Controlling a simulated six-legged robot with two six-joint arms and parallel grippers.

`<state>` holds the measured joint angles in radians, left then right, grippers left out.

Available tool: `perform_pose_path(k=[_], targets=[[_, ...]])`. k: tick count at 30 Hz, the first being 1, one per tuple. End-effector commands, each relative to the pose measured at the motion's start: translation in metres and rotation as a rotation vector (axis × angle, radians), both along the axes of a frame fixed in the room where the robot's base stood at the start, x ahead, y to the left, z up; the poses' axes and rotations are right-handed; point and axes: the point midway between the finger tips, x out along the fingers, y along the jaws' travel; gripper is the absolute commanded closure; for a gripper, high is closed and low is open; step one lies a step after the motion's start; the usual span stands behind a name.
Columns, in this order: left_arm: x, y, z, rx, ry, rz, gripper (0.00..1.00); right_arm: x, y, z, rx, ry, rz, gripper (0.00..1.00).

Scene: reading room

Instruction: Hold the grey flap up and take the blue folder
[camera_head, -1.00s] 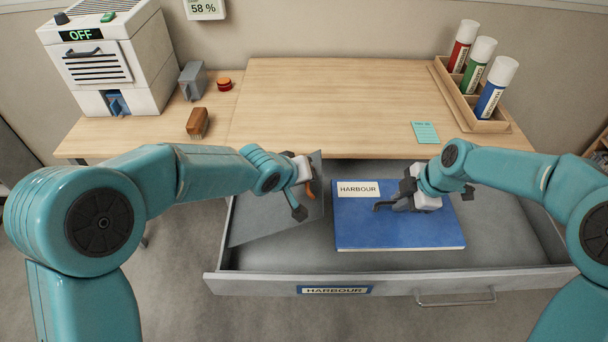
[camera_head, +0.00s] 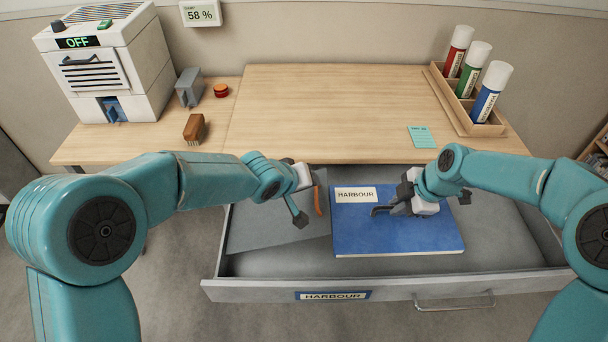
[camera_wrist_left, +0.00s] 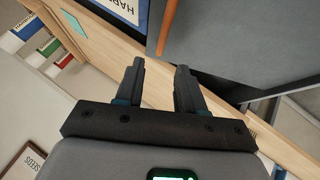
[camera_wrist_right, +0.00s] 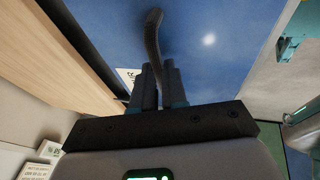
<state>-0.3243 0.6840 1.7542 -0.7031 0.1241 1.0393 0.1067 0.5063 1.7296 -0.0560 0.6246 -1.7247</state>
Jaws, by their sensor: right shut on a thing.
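The blue folder (camera_head: 400,236), with a white HARBOUR label (camera_head: 356,194), lies in the open drawer. My right gripper (camera_head: 384,209) is shut on the folder's dark curved strap (camera_wrist_right: 152,35), over the blue cover. The grey flap (camera_head: 272,228) lies low in the left of the drawer, with its right edge along the folder's left side. Its orange tab (camera_head: 318,197) shows beside my left gripper (camera_wrist_left: 160,68), which is open with nothing between its fingers. The left wrist view shows a gap between these fingers and the flap.
The drawer front (camera_head: 440,287) bears a HARBOUR label and a metal handle. The desk top (camera_head: 330,110) behind is mostly clear. A tray (camera_head: 438,80) of coloured cylinders stands at the right.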

Motion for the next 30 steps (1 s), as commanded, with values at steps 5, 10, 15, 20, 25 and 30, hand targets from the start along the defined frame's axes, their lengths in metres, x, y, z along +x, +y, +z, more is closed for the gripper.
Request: perform_pose_path(k=[5,10,15,20,25,30], targets=[[0.001,0.000,0.021,-0.002,-0.003,0.000,0.62,0.000,0.001,0.001,0.002,-0.001,0.000,1.00],[0.000,-0.001,0.039,-0.001,-0.004,0.000,0.62,0.000,0.001,0.001,0.002,-0.001,0.000,1.00],[0.000,0.000,0.057,-0.002,-0.001,-0.001,0.62,0.000,0.001,0.000,0.002,-0.001,0.000,1.00],[0.000,-0.001,0.075,-0.003,-0.002,-0.002,0.62,0.000,0.001,0.000,0.002,0.000,0.001,1.00],[0.000,-0.001,0.091,-0.002,-0.001,-0.001,0.62,0.000,0.001,0.000,0.002,0.000,0.001,1.00],[0.000,0.000,0.097,-0.002,0.000,-0.001,0.62,0.000,0.002,0.000,0.002,0.000,0.001,1.00]])
